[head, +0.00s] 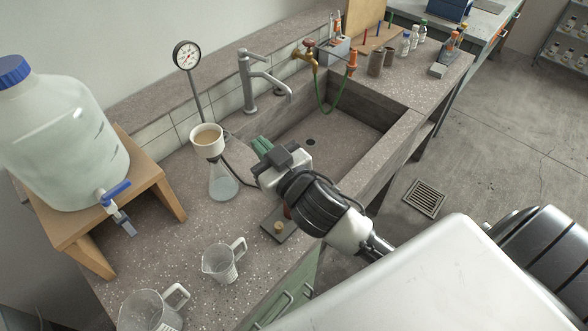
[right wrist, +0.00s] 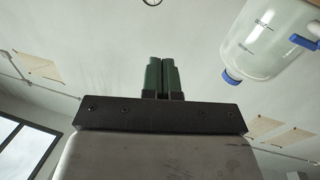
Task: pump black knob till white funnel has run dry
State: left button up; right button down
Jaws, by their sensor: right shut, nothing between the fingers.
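The white funnel (head: 207,147) sits upright on a clear conical flask (head: 222,183), with tan liquid or slurry showing inside its rim. My right gripper (head: 258,146) has green fingers, pressed together and empty, in the air to the right of the funnel and apart from it. The shut fingers also show in the right wrist view (right wrist: 160,78). No black knob can be made out. A dark base plate (head: 271,238) with a small tan knob (head: 279,227) lies partly hidden behind my right arm. My left gripper is not in view.
A large carboy (head: 65,150) with a blue tap stands on a wooden stand (head: 150,168) at left. A dial gauge (head: 186,56) rises behind the funnel. Two clear jugs (head: 219,263) stand at the front. The sink (head: 345,135) lies behind my right arm.

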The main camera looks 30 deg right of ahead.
jog(key=a+r+n+g+y, duration=0.8)
jog(key=a+r+n+y, duration=0.15)
jog(key=n+y, duration=0.7)
notch_tip(320, 180, down, 5)
jog(key=s+n+g+h, duration=0.1)
jog(key=n+g+h, duration=0.4)
jog(key=g, duration=0.4)
jog(key=w+d+f+m+g+h, duration=0.1)
jog(key=d+h, duration=0.4)
jog(key=d, duration=0.4)
jog(key=w+d+f+m+g+h, duration=0.1)
jog(key=d+f+m+h, duration=0.1)
jog(key=d+h, duration=0.4)
jog(key=d, duration=0.4)
jog(key=shift+w+d+f, duration=0.3)
jog(key=shift+w, duration=0.05)
